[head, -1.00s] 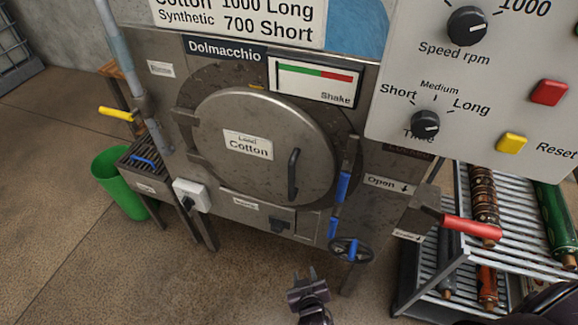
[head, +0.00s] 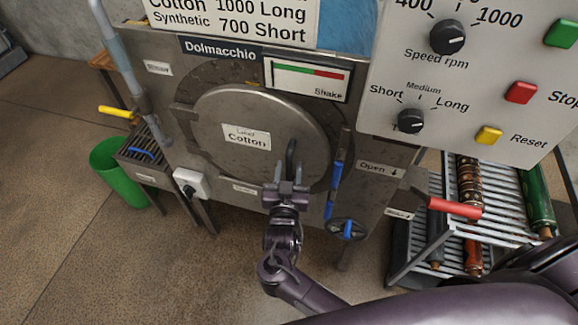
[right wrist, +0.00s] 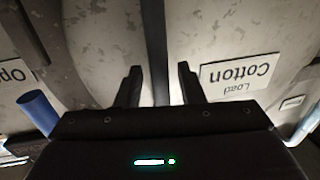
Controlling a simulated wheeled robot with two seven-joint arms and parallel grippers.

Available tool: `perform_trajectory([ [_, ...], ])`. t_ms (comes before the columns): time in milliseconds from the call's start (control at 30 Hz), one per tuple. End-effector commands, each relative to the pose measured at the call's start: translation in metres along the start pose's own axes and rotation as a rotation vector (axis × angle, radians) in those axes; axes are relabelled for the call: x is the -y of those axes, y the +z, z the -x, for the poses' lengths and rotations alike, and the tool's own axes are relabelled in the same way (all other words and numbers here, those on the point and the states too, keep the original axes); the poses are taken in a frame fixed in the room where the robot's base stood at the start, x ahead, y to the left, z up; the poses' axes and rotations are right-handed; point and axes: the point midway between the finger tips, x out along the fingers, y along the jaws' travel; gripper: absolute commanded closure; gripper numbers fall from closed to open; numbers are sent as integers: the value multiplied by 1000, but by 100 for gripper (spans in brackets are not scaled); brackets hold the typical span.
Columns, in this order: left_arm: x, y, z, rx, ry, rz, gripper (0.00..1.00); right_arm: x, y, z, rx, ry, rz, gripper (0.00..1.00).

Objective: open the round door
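The round grey metal door (head: 215,160), labelled "Load Cotton", sits shut in the machine front. Its dark vertical handle (head: 291,155) is on the door's right side. My right gripper (head: 287,186) is at the lower part of the handle and hides its lower end. In the right wrist view the fingers of my right gripper (right wrist: 158,78) are apart, with the dark handle bar (right wrist: 154,40) between them. Gaps show on both sides of the bar, so it is not clamped. My left gripper is not in view.
A red-handled lever (head: 454,208) sticks out farther right. A control panel (head: 475,80) overhangs at upper right. The floor in front is clear.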

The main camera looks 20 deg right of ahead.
Motion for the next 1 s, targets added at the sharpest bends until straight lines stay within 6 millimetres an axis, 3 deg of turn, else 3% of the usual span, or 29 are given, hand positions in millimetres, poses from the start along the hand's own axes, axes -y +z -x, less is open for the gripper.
perform_trajectory([
  [333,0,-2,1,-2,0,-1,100,0,0,-5,1,0,0,66],
  [600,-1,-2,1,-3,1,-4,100,0,0,-5,1,0,0,100],
  [1000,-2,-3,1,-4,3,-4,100,0,1,-1,3,10,-1,100],
])
